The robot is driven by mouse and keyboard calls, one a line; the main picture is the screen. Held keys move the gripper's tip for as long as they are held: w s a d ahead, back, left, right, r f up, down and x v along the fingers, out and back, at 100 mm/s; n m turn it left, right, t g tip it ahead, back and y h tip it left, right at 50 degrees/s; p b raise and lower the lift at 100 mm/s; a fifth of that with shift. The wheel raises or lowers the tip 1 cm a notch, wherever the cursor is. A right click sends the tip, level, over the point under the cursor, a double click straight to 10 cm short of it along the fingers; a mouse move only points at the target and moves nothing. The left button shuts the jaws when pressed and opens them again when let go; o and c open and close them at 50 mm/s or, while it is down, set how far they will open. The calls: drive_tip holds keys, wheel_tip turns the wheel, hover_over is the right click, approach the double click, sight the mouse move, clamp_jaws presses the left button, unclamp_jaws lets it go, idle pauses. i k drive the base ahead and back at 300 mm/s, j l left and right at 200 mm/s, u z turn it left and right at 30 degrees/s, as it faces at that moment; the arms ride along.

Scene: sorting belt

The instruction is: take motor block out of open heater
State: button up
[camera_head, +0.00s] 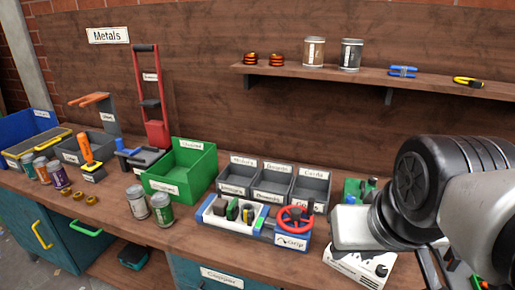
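No part is clearly readable as the open heater or the motor block. An open blue and white housing (215,222) lies on the bench at centre, with small dark, green and white parts inside. A red hand wheel (294,219) and a label reading "Grip" are at its right end. A white box-like unit (345,262) with dark markings stands at the bench's front, partly hidden below my arm. My arm (420,195) comes in from the right. Its pale end is above the white unit, right of the housing. My gripper's fingers cannot be made out.
Three grey bins (273,182) stand behind the housing. A green crate (182,172), two cans (161,208) and a red tool stand (155,110) are to the left. A wall shelf (380,78) holds cans and small tools. Some bench front is free near the cans.

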sight(220, 205)
drive_tip(key=j, duration=0.55)
drive_tip(key=i+j, duration=0.15)
drive_tip(key=j, duration=0.25)
drive_tip(key=i+j+z, duration=0.1)
drive_tip(key=j, duration=0.3)
drive_tip(key=i+j, duration=0.2)
drive_tip(key=j, duration=0.2)
drive_tip(key=z, duration=0.05)
